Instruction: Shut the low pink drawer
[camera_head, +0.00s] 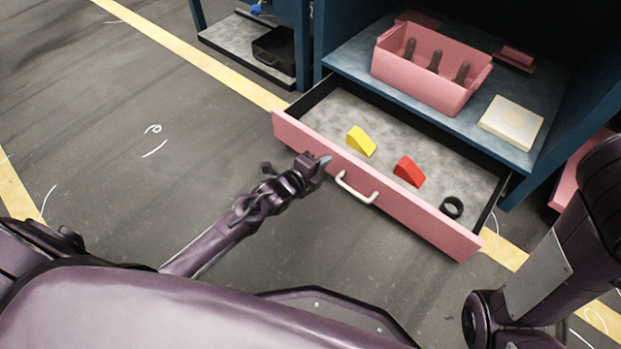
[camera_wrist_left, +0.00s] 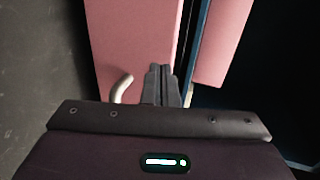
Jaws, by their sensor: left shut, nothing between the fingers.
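The low pink drawer (camera_head: 408,212) stands pulled out from the blue cabinet in the head view, with a pale handle (camera_head: 356,188) on its front. It holds a yellow wedge (camera_head: 361,141), a red wedge (camera_head: 408,171) and a dark ring (camera_head: 451,208). My left gripper (camera_head: 324,160) is shut and empty at the drawer front, left of the handle; I cannot tell whether it touches. In the left wrist view the shut fingers (camera_wrist_left: 161,84) lie over the pink front (camera_wrist_left: 135,45), beside the handle (camera_wrist_left: 121,89). My right gripper is not in view.
A blue shelf (camera_head: 352,62) above the drawer carries a pink bin (camera_head: 425,85) with dark objects and a pale square block (camera_head: 511,122). A black tray (camera_head: 274,46) sits in a cabinet at the back left. The floor left of the drawer is clear.

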